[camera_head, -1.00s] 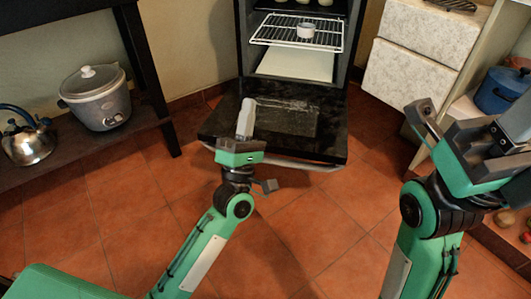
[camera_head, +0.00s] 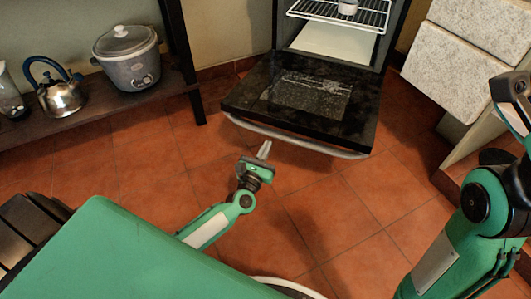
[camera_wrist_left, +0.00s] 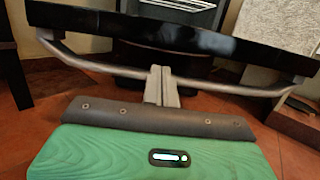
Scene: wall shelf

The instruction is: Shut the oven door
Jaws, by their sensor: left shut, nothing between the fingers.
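The black oven door (camera_head: 255,88) is folded down, roughly flat, in front of the oven. Its metal handle bar (camera_head: 330,150) runs along the near edge. My left gripper (camera_head: 264,149) is shut and empty, just in front of and below the handle. In the left wrist view, the shut fingers (camera_wrist_left: 161,78) point at the middle of the handle (camera_wrist_left: 90,66), under the door edge (camera_wrist_left: 200,38). I cannot tell whether they touch it. My right gripper (camera_head: 510,95) is at the right edge, partly cut off, away from the door.
A slow cooker (camera_head: 128,60) and a kettle (camera_head: 58,96) stand on a low dark shelf at left. White drawers (camera_head: 465,65) stand at right. The tiled floor (camera_head: 340,215) before the door is clear.

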